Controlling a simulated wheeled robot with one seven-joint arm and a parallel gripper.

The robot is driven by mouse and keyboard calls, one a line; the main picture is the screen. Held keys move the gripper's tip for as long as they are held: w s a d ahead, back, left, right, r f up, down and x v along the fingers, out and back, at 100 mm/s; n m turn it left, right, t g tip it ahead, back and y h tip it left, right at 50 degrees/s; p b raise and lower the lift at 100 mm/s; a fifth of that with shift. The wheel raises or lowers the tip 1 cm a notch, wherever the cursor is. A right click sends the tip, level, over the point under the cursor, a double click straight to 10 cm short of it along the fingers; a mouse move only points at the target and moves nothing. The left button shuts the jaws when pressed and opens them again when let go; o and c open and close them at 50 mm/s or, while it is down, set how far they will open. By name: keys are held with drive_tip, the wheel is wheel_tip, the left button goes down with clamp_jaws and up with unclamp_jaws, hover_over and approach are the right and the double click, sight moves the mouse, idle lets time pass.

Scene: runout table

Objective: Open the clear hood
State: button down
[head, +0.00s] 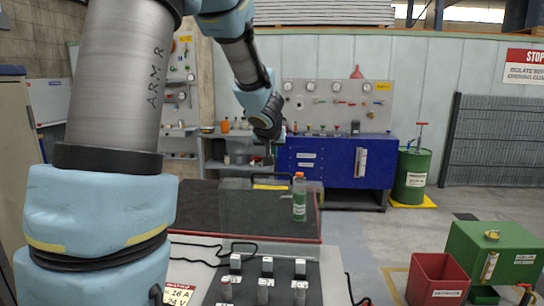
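The clear hood (262,210) is a see-through, grey-tinted box shape on the dark table, with a yellow label along its upper edge. It looks down, though its exact edges are hard to make out. A green bottle with an orange cap (299,200) shows at its right end; I cannot tell whether it is inside, behind or in front. My gripper (268,158) points down above the hood's top edge, seemingly apart from it. It is small and dark here, so its fingers cannot be made out as open or shut.
The dark table (195,205) has a red rim. A black panel with several grey blocks (265,290) stands in front, with black cables beside it. A red bin (437,280) and a green box (500,255) stand at right. A blue bench (335,160) is behind.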

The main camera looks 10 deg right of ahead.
drive_tip(key=shift+w+f+b, duration=0.25)
drive_tip(key=shift+f+b, duration=0.8)
drive_tip(key=shift+f, duration=0.2)
drive_tip(key=shift+w+f+b, duration=0.25)
drive_tip(key=shift+f+b, duration=0.75)
drive_tip(key=shift+f, duration=0.25)
